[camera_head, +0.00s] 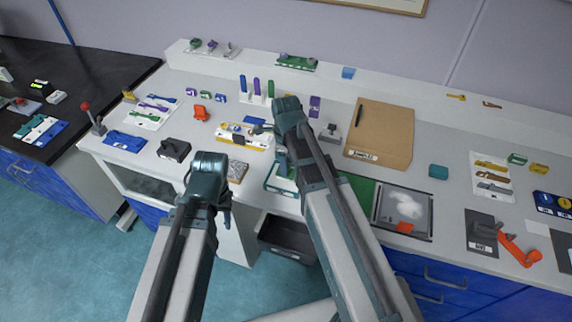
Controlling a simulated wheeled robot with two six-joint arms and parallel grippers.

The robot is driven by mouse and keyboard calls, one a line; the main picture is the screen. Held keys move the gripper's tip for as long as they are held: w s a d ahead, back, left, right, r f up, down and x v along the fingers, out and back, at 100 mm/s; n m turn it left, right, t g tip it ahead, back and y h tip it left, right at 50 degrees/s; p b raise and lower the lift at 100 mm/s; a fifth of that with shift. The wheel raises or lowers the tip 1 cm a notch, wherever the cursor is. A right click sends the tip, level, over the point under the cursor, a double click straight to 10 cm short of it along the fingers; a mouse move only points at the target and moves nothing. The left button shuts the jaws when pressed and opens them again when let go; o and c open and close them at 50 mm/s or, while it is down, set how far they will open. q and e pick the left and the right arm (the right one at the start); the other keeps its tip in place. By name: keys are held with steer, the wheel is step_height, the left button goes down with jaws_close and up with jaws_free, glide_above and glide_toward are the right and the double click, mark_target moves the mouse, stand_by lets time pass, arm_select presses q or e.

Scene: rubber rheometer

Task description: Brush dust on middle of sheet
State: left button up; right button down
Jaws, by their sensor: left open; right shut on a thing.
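A dark grey framed sheet (385,202) lies near the front edge of the bench, right of my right forearm. A pale white patch that looks like dust (408,207) covers its middle. My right gripper (264,130) is over the middle of the bench, by a white and yellow holder (231,136). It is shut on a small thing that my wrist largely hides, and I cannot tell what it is. My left gripper (226,213) is open and empty in front of the bench edge. Both grippers are well to the left of the sheet.
A brown clipboard (380,132) lies behind the sheet. A green mat (357,194) is left of it, partly behind my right arm. An orange-handled tool (520,250) is to the right. A dark bin (287,238) stands below the bench. Small tools crowd the back.

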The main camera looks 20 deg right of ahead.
steer(key=shift+r, duration=0.1)
step_height(320, 180, up, 7)
steer(key=p, duration=0.7)
steer(key=shift+f, duration=0.25)
steer(key=shift+f+b, duration=0.35)
steer(key=shift+b, duration=0.05)
steer(key=shift+r, duration=0.1)
